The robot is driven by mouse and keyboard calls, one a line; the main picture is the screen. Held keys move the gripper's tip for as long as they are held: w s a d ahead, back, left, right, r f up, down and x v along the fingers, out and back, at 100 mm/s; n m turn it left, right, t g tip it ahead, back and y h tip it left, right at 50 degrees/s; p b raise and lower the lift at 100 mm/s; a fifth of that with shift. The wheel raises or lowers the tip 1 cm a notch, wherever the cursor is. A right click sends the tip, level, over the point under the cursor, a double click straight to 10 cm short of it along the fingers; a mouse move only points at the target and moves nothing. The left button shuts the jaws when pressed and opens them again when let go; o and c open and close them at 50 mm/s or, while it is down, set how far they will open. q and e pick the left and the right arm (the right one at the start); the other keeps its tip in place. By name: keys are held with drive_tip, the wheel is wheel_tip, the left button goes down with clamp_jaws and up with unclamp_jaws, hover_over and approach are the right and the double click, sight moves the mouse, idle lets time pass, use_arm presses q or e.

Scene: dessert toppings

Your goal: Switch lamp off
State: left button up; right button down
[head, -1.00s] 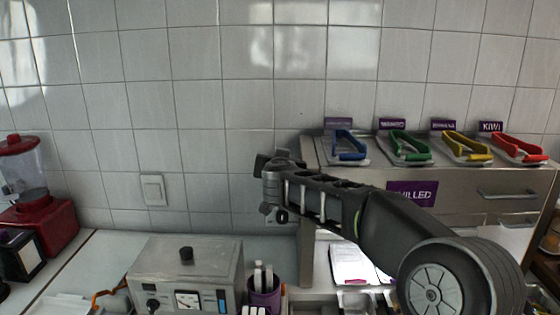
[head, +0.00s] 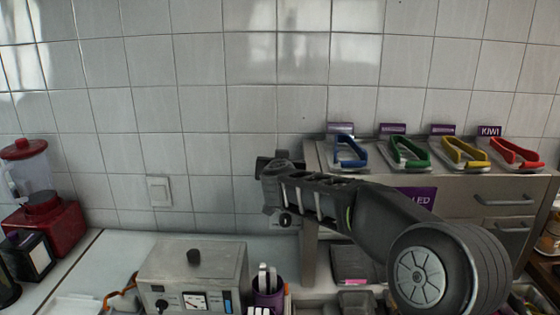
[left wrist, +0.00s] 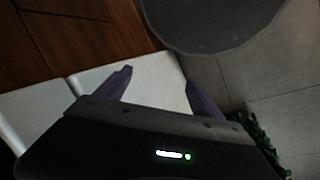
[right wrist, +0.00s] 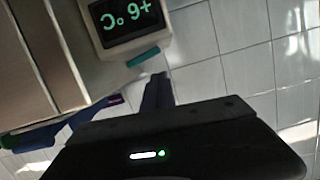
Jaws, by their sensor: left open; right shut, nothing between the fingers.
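A white wall switch (head: 160,191) sits on the tiled wall left of centre in the head view. No lamp shows in any view. My right gripper (head: 266,167) is at the end of the arm reaching in from the right, clearly apart from the switch and to its right. Its purple fingers also show in the right wrist view (right wrist: 157,92), shut and empty; the switch is not visible there. My left gripper (left wrist: 160,88) shows only in the left wrist view, open with nothing between its fingers, over a white surface.
A steel box with a dial and knobs (head: 192,272) and a purple cup (head: 268,291) stand below the switch. A red blender (head: 42,218) is at far left. A steel unit with coloured tongs (head: 410,152) is at right. A temperature display (right wrist: 127,20) shows in the right wrist view.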

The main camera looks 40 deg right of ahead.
wheel_tip(320, 180, up, 2)
drive_tip(key=shift+r+p, duration=0.25)
drive_tip(key=shift+p, duration=0.5)
drive_tip(key=v, duration=1)
drive_tip(key=shift+w+a+f+b, duration=0.2)
drive_tip(key=shift+a+f+b, duration=0.1)
drive_tip(key=shift+a+b, duration=0.1)
